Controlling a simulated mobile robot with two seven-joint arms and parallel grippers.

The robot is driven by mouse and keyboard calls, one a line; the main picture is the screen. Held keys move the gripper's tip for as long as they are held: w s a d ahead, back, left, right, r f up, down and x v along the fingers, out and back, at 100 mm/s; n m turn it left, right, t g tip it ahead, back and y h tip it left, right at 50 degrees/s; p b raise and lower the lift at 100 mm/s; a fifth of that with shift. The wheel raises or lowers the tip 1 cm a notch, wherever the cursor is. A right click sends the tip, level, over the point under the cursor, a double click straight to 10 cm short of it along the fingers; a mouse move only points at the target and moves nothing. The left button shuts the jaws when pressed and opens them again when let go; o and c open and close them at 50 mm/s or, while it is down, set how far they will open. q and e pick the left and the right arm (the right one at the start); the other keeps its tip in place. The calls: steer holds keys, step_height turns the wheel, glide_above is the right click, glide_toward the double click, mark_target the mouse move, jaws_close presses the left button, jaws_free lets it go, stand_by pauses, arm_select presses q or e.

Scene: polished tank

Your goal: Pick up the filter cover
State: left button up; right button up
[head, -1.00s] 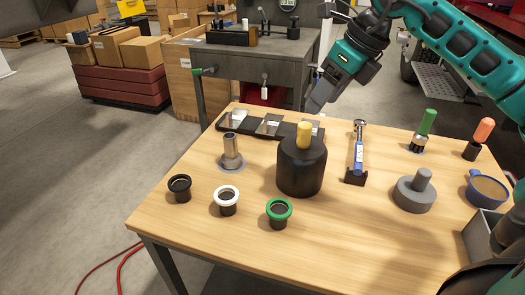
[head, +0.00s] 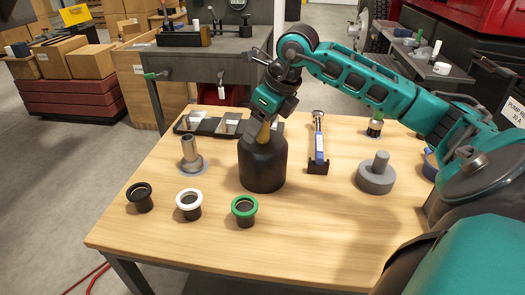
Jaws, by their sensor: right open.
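My right gripper (head: 268,121) comes down from above and is at the yellow knob. It is open, with its fingers beside the knob and partly hiding it. I cannot tell whether they touch the knob. My left gripper is out of view.
Black, white and green ringed cups (head: 244,211) stand in front. A metal cylinder (head: 191,156) stands left, a dark tray (head: 212,125) behind. A blue-handled tool (head: 319,145) in a holder and a grey knobbed disc (head: 376,175) stand right.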

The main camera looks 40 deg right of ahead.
steer(key=shift+w+f, duration=0.15)
steer(key=shift+f, duration=0.2)
steer(key=shift+c, duration=0.2)
jaws_close()
stand_by(0.4)
